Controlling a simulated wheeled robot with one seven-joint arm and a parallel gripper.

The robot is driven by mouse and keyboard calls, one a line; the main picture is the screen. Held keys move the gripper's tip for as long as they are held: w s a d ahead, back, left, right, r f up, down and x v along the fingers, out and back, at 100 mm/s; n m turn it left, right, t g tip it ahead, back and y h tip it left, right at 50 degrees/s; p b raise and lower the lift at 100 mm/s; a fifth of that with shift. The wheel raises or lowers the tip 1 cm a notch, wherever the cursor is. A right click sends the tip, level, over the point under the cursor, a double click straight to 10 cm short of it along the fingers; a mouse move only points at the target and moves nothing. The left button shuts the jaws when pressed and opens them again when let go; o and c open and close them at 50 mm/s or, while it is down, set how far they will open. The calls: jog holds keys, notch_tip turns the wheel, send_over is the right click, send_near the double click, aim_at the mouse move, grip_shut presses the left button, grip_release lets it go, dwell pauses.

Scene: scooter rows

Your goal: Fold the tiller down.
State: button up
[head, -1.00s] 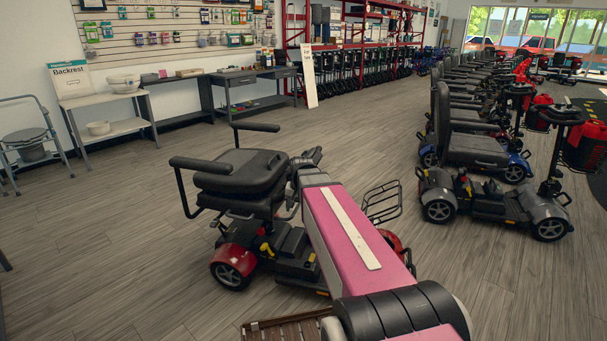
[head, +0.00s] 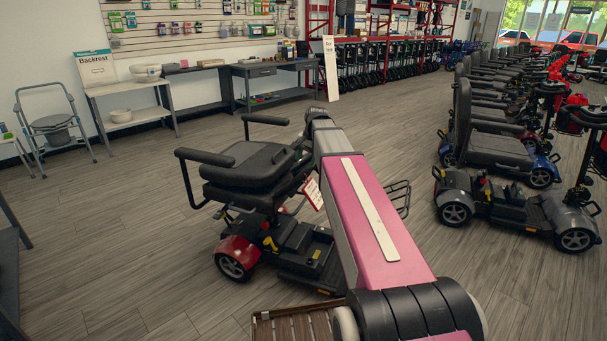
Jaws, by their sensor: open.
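A red and black mobility scooter (head: 238,255) stands on the floor in front of me. Its black seat (head: 250,168) with two armrests faces right. A wire basket (head: 400,196) shows past the right side of my pink arm. The tiller is mostly or wholly hidden behind my arm, so I cannot tell its angle. A white and red tag (head: 313,193) shows at the arm's left edge, beside the seat. My gripper is not visible; my arm reaches out over the scooter and its far end bends out of sight.
A row of scooters (head: 505,200) stands to the right. A slatted wooden piece (head: 290,326) lies low in front of me. Shelving tables (head: 130,110), a walker-like commode chair (head: 52,130) and a red rack (head: 385,40) line the back.

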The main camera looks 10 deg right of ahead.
aim_at(303, 172)
jog(key=x, duration=0.7)
jog(key=shift+f, duration=0.25)
jog(key=shift+c, duration=0.3)
